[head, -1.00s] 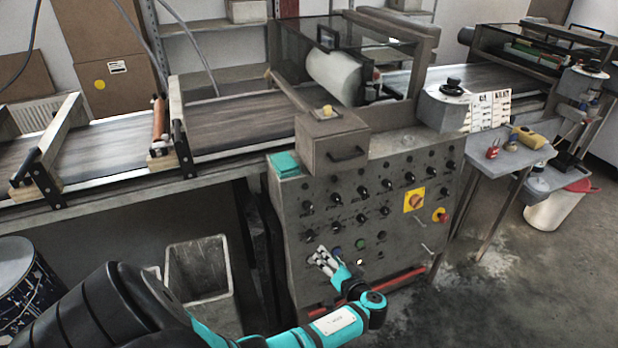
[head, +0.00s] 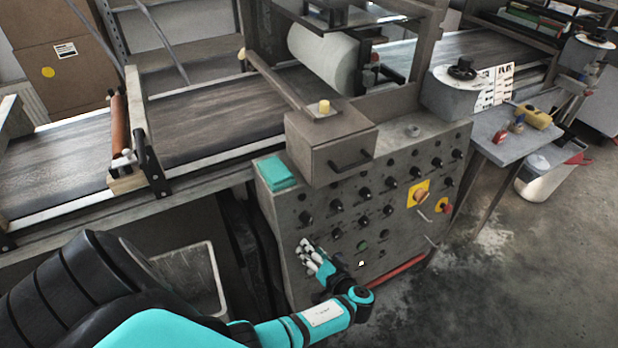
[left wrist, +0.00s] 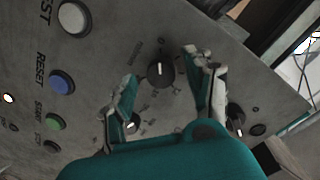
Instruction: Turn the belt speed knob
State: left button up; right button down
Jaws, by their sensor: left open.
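The control panel (head: 400,236) carries rows of black knobs and buttons. My left gripper (head: 307,248) is at the lower left of its face in the head view, and its fingers hide what lies behind them there. In the left wrist view, a black knob with a white pointer line (left wrist: 161,73) shows between the two open fingers of my left gripper (left wrist: 160,67). I see a gap on both sides of the knob, and I cannot tell how near the fingertips are to the panel. The label beside it is too blurred to read. My right gripper is not in view.
Another knob (left wrist: 238,118) sits right of the fingers in the left wrist view. A blue button (left wrist: 62,82) and a green button (left wrist: 56,122) are at the left. A grey box with a handle (head: 331,146) juts out above the panel. A red bar (head: 402,271) runs along its base.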

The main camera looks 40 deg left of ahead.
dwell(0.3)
pick_arm(q)
jog(key=shift+c, duration=1.1)
grip_shut()
